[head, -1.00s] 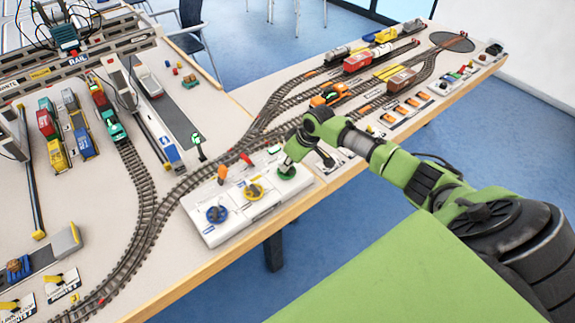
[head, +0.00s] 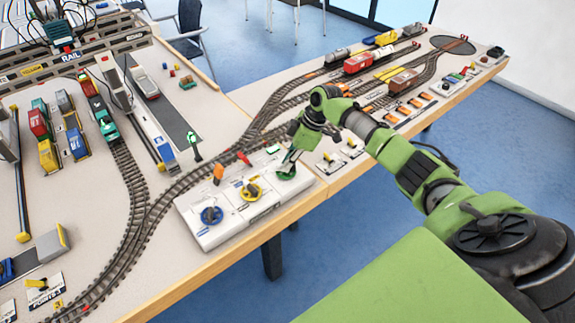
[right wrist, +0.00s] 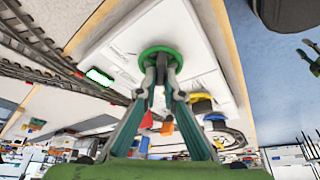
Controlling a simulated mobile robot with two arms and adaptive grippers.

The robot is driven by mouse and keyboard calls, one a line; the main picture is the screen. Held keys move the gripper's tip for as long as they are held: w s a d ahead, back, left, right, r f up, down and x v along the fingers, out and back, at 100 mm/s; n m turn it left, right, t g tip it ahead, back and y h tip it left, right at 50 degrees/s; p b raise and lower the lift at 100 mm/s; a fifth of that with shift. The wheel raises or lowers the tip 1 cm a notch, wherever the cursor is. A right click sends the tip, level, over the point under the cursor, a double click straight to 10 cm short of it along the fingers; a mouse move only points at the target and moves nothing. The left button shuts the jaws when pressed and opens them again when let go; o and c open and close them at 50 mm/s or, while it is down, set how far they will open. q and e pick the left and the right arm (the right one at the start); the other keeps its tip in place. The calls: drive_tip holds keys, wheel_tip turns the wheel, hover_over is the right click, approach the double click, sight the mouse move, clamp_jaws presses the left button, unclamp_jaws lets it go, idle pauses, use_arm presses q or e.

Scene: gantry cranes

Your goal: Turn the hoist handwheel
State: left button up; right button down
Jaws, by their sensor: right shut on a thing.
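A white control panel (head: 228,218) lies along the table's front edge with three handwheels: blue (head: 211,215), yellow (head: 250,192) and green (head: 286,173). Which one is the hoist handwheel I cannot read. My right gripper (head: 288,167) points down onto the green handwheel. In the right wrist view the green handwheel (right wrist: 152,52) shows as a ring around the fingertips (right wrist: 160,65), which are closed together on its middle. The yellow handwheel (right wrist: 200,97) and the blue handwheel (right wrist: 214,117) show beyond the fingers.
An orange lever (head: 218,172) stands behind the panel, beside the curved track (head: 140,225). A green signal post (head: 194,145) stands farther back. The gantry crane (head: 75,62) and container trucks (head: 75,138) are at the left. Small switch plates (head: 330,160) lie right of the panel.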

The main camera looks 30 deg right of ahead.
idle(0.4)
drive_tip(key=c, duration=2.2)
unclamp_jaws()
drive_tip(key=shift+o, duration=0.2)
drive_tip(key=v, duration=1.2)
drive_tip(key=shift+w, duration=0.1)
